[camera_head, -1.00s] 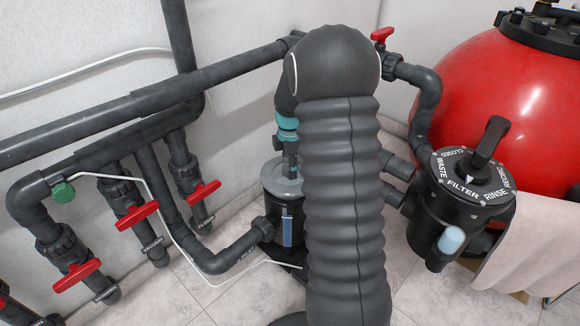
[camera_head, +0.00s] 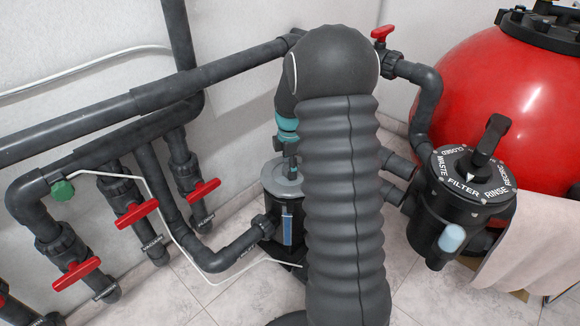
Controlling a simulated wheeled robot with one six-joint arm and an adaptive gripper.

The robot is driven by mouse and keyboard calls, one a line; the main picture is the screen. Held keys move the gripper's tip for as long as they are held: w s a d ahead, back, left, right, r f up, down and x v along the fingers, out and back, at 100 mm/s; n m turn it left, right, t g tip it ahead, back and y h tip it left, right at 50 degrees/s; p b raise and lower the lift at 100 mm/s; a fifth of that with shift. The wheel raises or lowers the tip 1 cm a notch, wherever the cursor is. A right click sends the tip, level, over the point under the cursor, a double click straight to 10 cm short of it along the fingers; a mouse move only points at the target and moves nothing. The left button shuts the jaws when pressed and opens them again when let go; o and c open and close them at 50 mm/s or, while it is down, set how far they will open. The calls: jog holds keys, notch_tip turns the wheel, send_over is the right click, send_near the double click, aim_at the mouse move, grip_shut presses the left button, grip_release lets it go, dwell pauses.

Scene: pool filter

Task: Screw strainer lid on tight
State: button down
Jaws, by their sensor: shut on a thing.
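The strainer lid (camera_head: 281,178) is a grey disc seated on top of the dark strainer housing (camera_head: 283,222), left of my arm. My gripper (camera_head: 291,166) points down at the lid's middle and is shut on its centre. The fingertips are small and partly hidden by my own arm, which also covers the right side of the lid and housing. The lid looks level on the housing; whether any gap is left at its rim cannot be seen.
Grey pipes with red valve handles (camera_head: 136,214) fill the left. A black multiport valve (camera_head: 465,190) and a red filter tank (camera_head: 505,95) stand at the right, with a pinkish towel (camera_head: 535,240) hanging there. A white cable (camera_head: 185,250) runs across the tiled floor (camera_head: 190,300).

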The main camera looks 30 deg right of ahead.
jog(key=shift+f+b, duration=0.55)
jog(key=shift+f, duration=0.5)
jog(key=m+p, duration=0.1)
jog(key=m, duration=0.4)
jog(key=shift+r, duration=0.1)
jog(key=m+p, duration=0.1)
jog(key=m, duration=0.3)
jog(key=shift+m, duration=0.4)
jog(key=m+p, duration=0.1)
jog(key=m, duration=0.5)
jog(key=shift+m, duration=0.4)
jog(key=shift+m+p, duration=0.35)
jog(key=shift+m, duration=2.85)
jog(key=c, duration=0.5)
grip_release()
jog(key=shift+c, duration=0.2)
jog(key=shift+a, duration=0.1)
